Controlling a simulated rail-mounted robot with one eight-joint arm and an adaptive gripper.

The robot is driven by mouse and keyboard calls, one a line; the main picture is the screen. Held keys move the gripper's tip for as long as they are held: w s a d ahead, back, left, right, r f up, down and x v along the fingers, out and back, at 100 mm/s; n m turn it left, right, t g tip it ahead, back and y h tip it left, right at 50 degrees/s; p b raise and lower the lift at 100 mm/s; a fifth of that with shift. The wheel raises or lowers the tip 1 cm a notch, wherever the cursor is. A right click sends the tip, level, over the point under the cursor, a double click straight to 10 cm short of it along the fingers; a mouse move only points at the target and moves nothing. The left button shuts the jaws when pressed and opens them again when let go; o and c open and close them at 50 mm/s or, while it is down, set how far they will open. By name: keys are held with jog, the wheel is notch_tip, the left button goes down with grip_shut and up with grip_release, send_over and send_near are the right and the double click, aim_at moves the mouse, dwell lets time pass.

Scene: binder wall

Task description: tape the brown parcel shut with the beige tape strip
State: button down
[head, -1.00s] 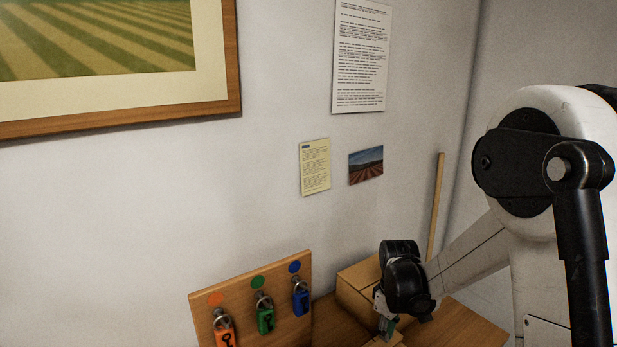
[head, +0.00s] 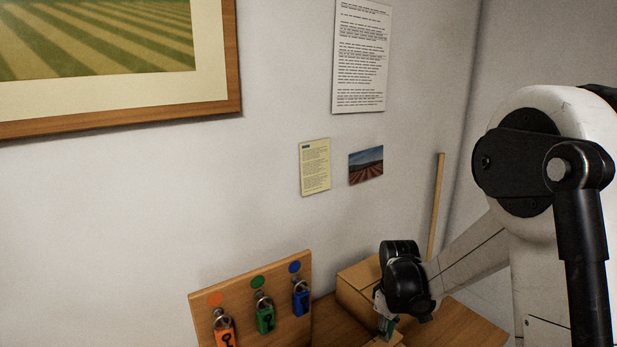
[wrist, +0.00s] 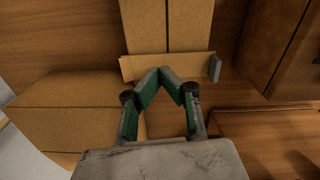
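A brown cardboard box with a dark seam down its top, which looks like the parcel, shows at the top of the wrist view (wrist: 190,22). A light beige strip (wrist: 195,65) with a grey piece at its right end lies across its near edge; I cannot tell whether it is the tape strip. My gripper (wrist: 160,72) has green-padded fingers, and their tips meet in front of this strip. I cannot tell whether they touch it or pinch it. In the head view my gripper (head: 386,330) is low beside a cardboard box (head: 357,290), and its fingertips are partly hidden.
Another cardboard box (wrist: 70,115) is at the left in the wrist view, and a dark brown box (wrist: 275,40) is at the right. A board with three padlocks (head: 245,290) stands left of my gripper. A thin wooden strip (head: 436,205) stands against the wall.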

jog(key=shift+f+b, duration=1.15)
jog(key=shift+f, duration=0.1)
jog(key=shift+r, duration=0.1)
dwell(0.3)
jog(key=shift+r+p, duration=1.2)
jog(key=shift+r, duration=1.2)
notch_tip(320, 180, up, 12)
jog(key=s+r+m+t+b, duration=0.3)
jog(key=s+r+m, duration=0.1)
jog(key=s, duration=0.8)
jog(key=s+f+m+t+b, duration=0.3)
jog(key=s+m+t+b, duration=0.1)
jog(key=s, duration=0.8)
jog(key=shift+f, duration=0.4)
